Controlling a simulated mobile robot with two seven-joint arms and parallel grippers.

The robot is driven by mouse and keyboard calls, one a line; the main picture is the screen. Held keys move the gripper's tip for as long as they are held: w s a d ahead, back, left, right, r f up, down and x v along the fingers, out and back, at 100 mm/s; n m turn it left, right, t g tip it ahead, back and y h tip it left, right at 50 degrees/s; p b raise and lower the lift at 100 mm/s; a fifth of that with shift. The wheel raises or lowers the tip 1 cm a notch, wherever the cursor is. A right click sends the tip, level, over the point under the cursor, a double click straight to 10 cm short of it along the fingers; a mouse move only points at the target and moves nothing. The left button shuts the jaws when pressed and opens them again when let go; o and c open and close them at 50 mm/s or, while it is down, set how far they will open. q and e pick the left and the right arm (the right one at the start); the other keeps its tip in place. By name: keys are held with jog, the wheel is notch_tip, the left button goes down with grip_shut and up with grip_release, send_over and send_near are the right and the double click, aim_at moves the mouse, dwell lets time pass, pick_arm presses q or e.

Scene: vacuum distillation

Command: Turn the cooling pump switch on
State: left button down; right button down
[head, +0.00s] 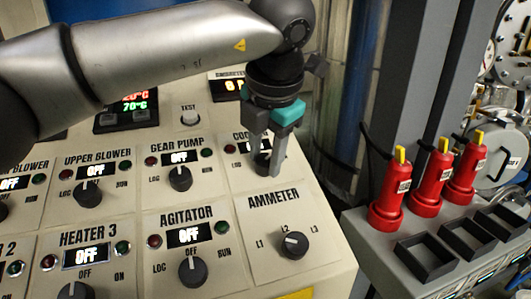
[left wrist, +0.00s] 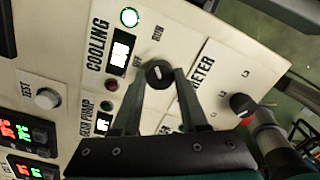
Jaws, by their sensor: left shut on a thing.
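The cooling pump switch is a round black knob (left wrist: 159,73) on the slanted beige panel. In the head view the knob (head: 262,164) is partly hidden behind my left gripper (head: 271,166). In the left wrist view my left gripper (left wrist: 158,80) has one finger on each side of the knob and is shut on it. The knob's white mark is small, and I cannot tell exactly where it points. The green lamp (left wrist: 129,17) beside the cooling label looks bright; the red lamp (left wrist: 111,84) looks dark. The cooling display (left wrist: 121,50) is not readable. My right gripper is out of view.
The ammeter knob (head: 294,245) is close in front of my gripper. The gear pump knob (head: 180,178) and agitator knob (head: 192,271) are to the left, their displays reading OFF. Several red yellow-topped devices, such as this one (head: 391,191), stand on a grey unit at right.

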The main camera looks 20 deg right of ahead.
pick_arm(q)
jog(key=shift+m, duration=0.8)
jog(key=shift+c, duration=2.2)
grip_release()
jog(key=v, duration=1.5)
jog(key=shift+r+p, duration=0.15)
jog(key=shift+p, duration=0.25)
jog(key=shift+s, duration=0.1)
